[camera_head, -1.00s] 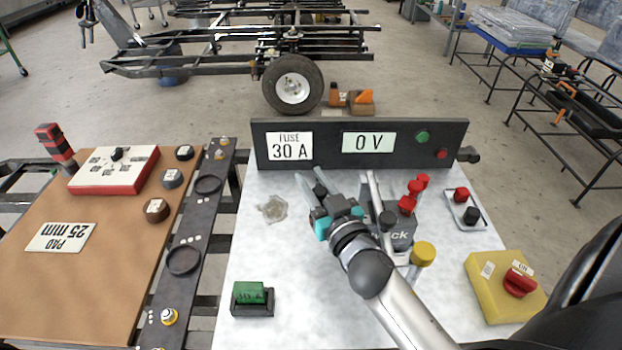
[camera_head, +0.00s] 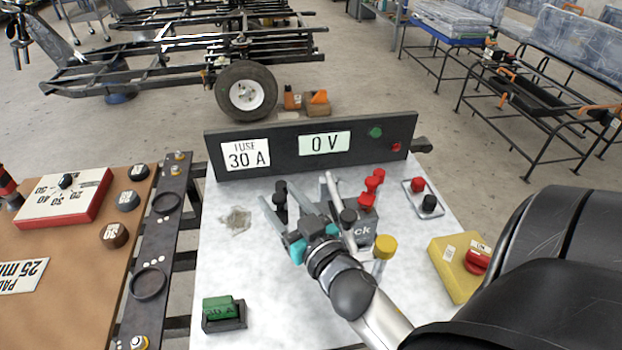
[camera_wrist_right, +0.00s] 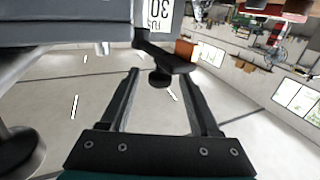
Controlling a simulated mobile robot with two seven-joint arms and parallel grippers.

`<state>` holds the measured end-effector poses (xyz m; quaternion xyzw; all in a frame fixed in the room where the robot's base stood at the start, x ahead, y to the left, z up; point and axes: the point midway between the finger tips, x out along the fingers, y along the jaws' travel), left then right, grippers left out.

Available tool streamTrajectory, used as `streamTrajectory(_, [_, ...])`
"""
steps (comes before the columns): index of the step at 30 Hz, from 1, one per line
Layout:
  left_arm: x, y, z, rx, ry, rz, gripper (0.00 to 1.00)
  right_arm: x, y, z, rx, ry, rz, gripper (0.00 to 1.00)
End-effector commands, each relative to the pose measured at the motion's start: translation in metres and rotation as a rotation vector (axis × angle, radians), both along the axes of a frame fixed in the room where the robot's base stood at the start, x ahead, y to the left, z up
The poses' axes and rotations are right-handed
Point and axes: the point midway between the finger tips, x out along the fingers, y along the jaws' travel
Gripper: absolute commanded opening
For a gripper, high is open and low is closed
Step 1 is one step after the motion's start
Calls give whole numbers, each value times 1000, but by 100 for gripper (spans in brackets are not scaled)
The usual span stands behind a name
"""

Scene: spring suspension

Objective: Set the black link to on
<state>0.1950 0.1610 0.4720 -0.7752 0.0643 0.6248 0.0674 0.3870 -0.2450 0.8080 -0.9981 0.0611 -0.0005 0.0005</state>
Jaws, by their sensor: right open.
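A black knobbed piece (camera_head: 280,197), probably the black link, stands at the left end of the grey block (camera_head: 361,234) on the white bench top. My right gripper (camera_head: 275,191) is open, with its two fingers reaching around this black piece. In the right wrist view a dark part with a rounded end (camera_wrist_right: 160,77) shows between the open fingers (camera_wrist_right: 160,72). I cannot tell whether the fingers touch it. Which setting the link is in cannot be told. My left gripper is not in view.
Red knobs (camera_head: 371,186) and a yellow-capped post (camera_head: 384,246) stand right of my gripper. A green fuse (camera_head: 220,308) and a yellow box with red switch (camera_head: 456,262) sit nearer.

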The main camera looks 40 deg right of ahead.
Motion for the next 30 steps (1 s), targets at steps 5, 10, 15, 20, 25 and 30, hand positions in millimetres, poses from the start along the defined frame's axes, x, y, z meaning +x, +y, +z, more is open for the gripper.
streamTrajectory(5, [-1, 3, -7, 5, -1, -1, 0, -33, 4, 0, 2, 4, -4, 63])
streamTrajectory(10, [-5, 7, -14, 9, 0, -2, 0, -62, 7, 0, 2, 4, -4, 63])
streamTrajectory(15, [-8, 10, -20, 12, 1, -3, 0, -88, 10, 1, 0, 3, -4, 63])
streamTrajectory(20, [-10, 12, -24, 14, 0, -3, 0, -104, 12, 1, -1, 1, -1, 63])
streamTrajectory(25, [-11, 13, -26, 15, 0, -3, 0, -111, 13, 1, -1, -2, -2, 63])
streamTrajectory(30, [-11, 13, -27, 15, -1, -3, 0, -111, 13, 1, -2, -2, -1, 63])
